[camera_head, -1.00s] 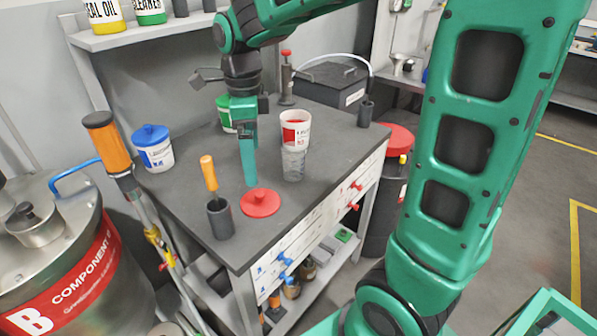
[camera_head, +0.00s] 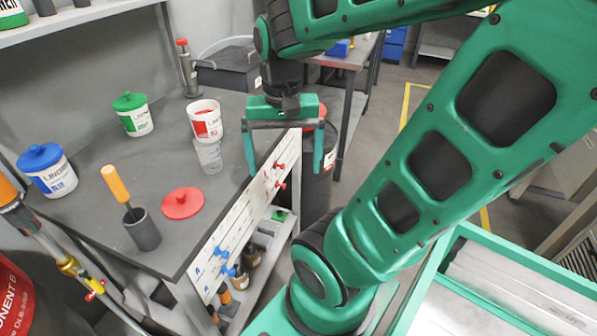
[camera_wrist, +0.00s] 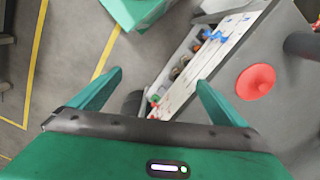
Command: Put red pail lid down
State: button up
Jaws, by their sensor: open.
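The red pail lid (camera_head: 182,203) lies flat on the dark bench top, knob up, near the front edge. It also shows in the wrist view (camera_wrist: 256,81), to the right of my fingers. My gripper (camera_head: 286,172) is open and empty. It hangs beyond the bench's right front edge, apart from the lid.
A cup with an orange-handled tool (camera_head: 141,229) stands left of the lid. Blue-lidded (camera_head: 47,170) and green-lidded (camera_head: 132,114) pails stand further back. A dark drum (camera_head: 318,170) stands beside the bench.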

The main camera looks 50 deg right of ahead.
jog(key=s+n, duration=0.1)
jog(key=s+f+n, duration=0.1)
jog(key=s, duration=0.1)
jog(key=s+n, duration=0.1)
jog(key=shift+s+d+f, duration=0.15)
jog(key=shift+d+f, duration=0.1)
jog(key=shift+d, duration=0.15)
